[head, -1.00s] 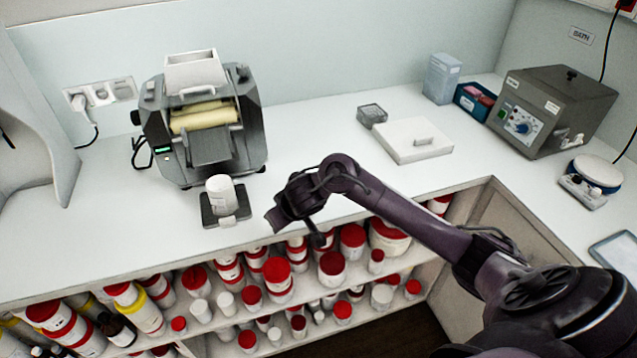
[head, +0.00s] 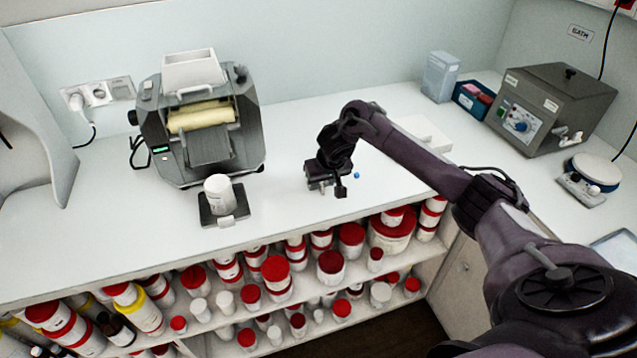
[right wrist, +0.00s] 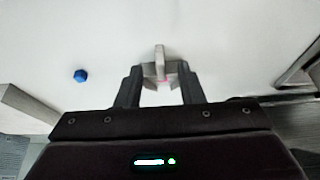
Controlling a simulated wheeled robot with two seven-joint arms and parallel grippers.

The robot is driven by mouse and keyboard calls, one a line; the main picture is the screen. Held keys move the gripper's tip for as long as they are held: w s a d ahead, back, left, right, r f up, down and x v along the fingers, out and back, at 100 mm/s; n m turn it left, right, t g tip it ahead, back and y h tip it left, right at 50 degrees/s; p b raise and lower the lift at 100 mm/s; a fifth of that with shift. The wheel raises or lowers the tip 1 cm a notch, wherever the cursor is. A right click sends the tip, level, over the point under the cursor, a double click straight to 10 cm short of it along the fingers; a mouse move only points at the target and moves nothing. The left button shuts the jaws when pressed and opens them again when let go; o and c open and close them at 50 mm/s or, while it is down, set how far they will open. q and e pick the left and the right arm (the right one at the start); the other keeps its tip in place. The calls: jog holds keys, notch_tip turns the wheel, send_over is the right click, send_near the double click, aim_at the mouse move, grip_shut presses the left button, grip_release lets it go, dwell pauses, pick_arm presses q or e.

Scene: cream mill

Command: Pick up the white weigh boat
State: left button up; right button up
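My right gripper (head: 325,180) is over the front part of the white counter, right of the mill. In the right wrist view its two dark fingers (right wrist: 160,85) stand apart. In the head view this spot is mostly hidden by the gripper. My left gripper is not in view.
A small blue item (head: 357,175) lies beside the gripper. The mill (head: 205,125) stands left, with a white cup (head: 218,193) on a dark plate before it. A white lidded slab (head: 425,130) is partly behind my arm. Red-lidded jars (head: 331,262) fill the shelves below.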

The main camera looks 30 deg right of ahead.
jog(key=shift+w+f, duration=0.2)
jog(key=shift+f, duration=0.35)
grip_shut()
jog(key=shift+r, duration=0.15)
